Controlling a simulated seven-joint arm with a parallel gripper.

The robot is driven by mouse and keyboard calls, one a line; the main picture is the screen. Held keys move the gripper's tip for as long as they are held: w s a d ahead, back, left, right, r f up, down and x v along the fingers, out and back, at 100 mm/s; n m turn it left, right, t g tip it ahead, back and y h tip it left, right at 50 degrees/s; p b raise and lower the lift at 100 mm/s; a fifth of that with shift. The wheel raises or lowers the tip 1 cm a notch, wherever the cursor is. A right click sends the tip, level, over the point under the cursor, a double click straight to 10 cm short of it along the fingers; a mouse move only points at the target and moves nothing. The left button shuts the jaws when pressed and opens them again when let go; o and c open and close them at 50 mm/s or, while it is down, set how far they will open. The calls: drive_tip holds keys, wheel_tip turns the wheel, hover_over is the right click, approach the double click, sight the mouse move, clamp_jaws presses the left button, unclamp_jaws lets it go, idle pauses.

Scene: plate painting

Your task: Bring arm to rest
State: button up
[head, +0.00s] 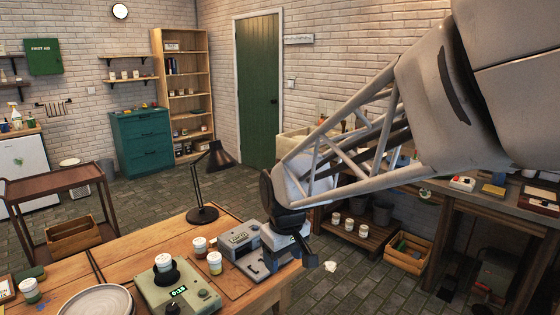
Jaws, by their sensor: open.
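My gripper (312,257) hangs at the end of my arm in the middle of the head view. It is by the right edge of the wooden worktable (237,287), next to a grey device (240,241). The jaws point down and are open. I see nothing held between them. My arm comes down from the upper right, and its latticed forearm crosses the view. I cannot tell whether the gripper touches the device or the table edge.
A wooden cart (62,180) stands left. A cluttered bench (460,199) stands right. Open tiled floor lies between.

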drive_tip(key=s+d+r+m+t, duration=0.1)
drive_tip(key=s+d+m, duration=0.6)
drive_tip(key=s+d, duration=1)
drive_tip(key=s+r, duration=0.1)
drive_tip(key=s, duration=0.3)
drive_tip(key=shift+s+d+r+m, duration=0.2)
drive_tip(key=shift+d+m, duration=0.1)
drive_tip(key=shift+h, duration=0.3)
idle(0.8)
